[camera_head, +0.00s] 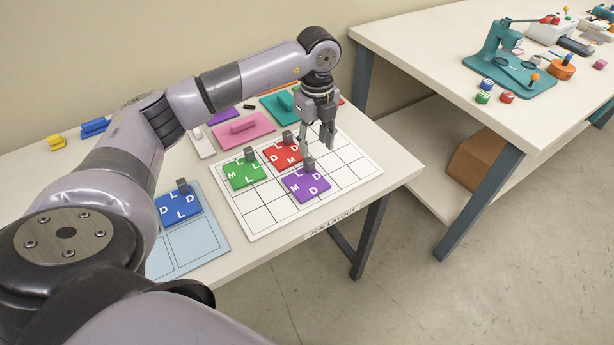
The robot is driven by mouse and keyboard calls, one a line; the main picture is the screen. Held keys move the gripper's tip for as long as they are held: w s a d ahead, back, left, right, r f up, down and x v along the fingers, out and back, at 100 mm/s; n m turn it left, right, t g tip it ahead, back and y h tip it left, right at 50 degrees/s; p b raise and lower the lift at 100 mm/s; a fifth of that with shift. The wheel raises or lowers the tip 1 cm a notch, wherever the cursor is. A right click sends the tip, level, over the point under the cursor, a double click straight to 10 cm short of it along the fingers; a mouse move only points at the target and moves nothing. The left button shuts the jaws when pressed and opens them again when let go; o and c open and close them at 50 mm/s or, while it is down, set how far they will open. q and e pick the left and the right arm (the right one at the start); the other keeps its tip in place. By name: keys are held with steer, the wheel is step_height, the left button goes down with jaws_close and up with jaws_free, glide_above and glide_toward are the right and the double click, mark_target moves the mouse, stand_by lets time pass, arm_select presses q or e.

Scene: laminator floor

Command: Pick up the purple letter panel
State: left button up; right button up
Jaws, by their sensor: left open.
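The purple letter panel (306,186) lies on the white grid board (346,176), near its front edge. It carries white letters and a grey knob on top. My left gripper (317,142) points down above the board, behind and slightly right of the purple panel, beside the red panel. It is open, with nothing visible between its fingers. A red letter panel (283,153) and a green letter panel (243,174) lie on the board next to the purple one. My right gripper is not in view.
A blue letter panel (177,211) lies on a light blue tray (200,240) at the left. A second table (430,50) with a teal press (507,65) stands at the right.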

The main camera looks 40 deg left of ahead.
mark_target(311, 162)
arm_select(q)
step_height(311, 162, down, 2)
steer(key=shift+f, duration=0.15)
steer(key=shift+s+f+p, duration=0.1)
steer(key=shift+f+p, duration=0.2)
steer(key=shift+f, duration=0.05)
steer(key=f, duration=0.2)
steer(key=f+p, duration=0.1)
steer(key=shift+s+a+f, duration=0.25)
steer(key=shift+f, duration=0.45)
jaws_close()
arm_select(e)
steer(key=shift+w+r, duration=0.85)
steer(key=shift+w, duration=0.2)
